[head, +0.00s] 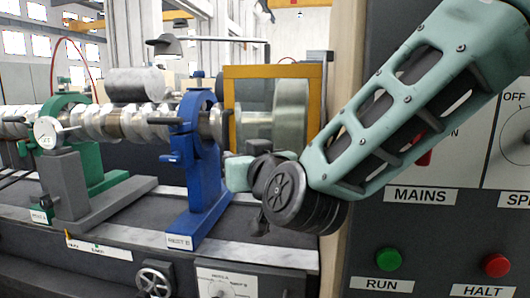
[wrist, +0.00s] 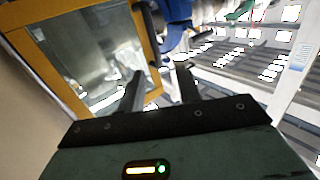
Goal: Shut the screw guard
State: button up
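The screw guard appears to be the yellow-framed clear panel (head: 275,71), standing upright at the right end of the machine in the head view. A metal cylinder shows through it. In the wrist view its yellow frame (wrist: 146,52) and clear pane fill the upper left, with a dark upright bar along the frame's right edge. My gripper's two dark fingers (wrist: 159,90) are spread apart with nothing between them, close to the frame's lower right corner. I cannot tell whether they touch it. In the head view my wrist hangs in front of the panel's lower part, and the fingers are not clearly seen.
A blue stand (head: 196,170) and a green stand (head: 82,165) hold the long shaft left of the panel. A grey control cabinet (head: 440,235) with RUN and HALT buttons stands close on the right, behind my arm. A bench ledge with a handwheel (head: 154,281) runs below.

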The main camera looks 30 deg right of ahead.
jog(key=d, duration=0.1)
jog(key=p, duration=1.5)
send_near(226, 139)
jog(key=shift+h, duration=0.3)
jog(key=w+p, duration=0.2)
jog(key=w, duration=0.3)
jog(key=w+p, duration=0.1)
jog(key=w, duration=0.5)
jog(key=shift+d+f+p, duration=0.1)
jog(key=shift+d+p, duration=0.1)
jog(key=shift+p, duration=0.2)
jog(key=shift+c, duration=0.2)
jog(key=shift+s, duration=0.1)
grip_shut()
